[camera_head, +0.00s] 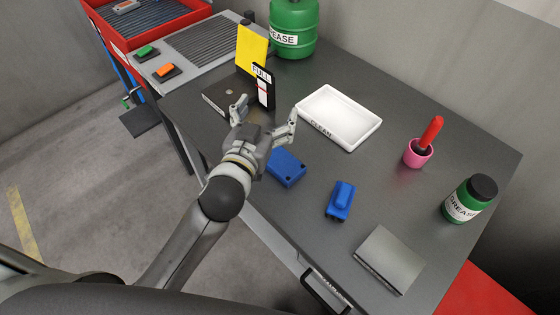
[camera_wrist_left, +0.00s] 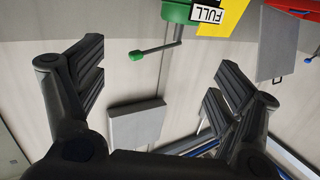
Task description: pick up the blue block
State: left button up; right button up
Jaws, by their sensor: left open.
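Two blue things lie on the dark grey table. A flat blue block (camera_head: 286,167) with small holes is near the table's front edge, just right of and below my left gripper. A second blue piece (camera_head: 340,200) with a raised part on top lies further right. My left gripper (camera_head: 266,112) is open and empty, with its fingers spread above the table's left part. In the left wrist view its two fingers (camera_wrist_left: 160,80) are wide apart with nothing between them, and neither blue thing shows. My right gripper is not in view.
Beyond my gripper stand a white tray (camera_head: 363,125) marked CLEAN, a black-and-white FULL sign (camera_head: 264,88), a yellow panel (camera_head: 251,50) and a green grease drum (camera_head: 294,28). To the right are a pink cup (camera_head: 417,157), a grease jar (camera_head: 466,203) and a grey plate (camera_head: 390,260).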

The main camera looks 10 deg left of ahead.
pick_arm(q)
jog(key=d+r+m+t+h, duration=0.1)
jog(key=d+r+m+h, duration=0.9)
jog(key=d+r+h, duration=0.45)
jog(key=s+d+f+m+g+h, duration=0.2)
jog(key=s+d+m+g+h, duration=0.45)
jog(key=d+m+g, duration=0.65)
jog(key=g+y, duration=0.5)
jog(key=y, duration=1.7)
send_over(280, 159)
notch_tip(280, 159, down, 18)
notch_tip(280, 159, down, 4)
jog(key=shift+w+f+p, duration=0.1)
jog(key=shift+f+p, duration=0.15)
jog(key=shift+p, duration=0.45)
jog(key=shift+f+p, duration=0.45)
jog(key=shift+f, duration=0.15)
notch_tip(280, 159, down, 4)
jog(key=shift+r+p, duration=0.2)
jog(key=shift+p, duration=0.55)
jog(key=shift+f, duration=0.4)
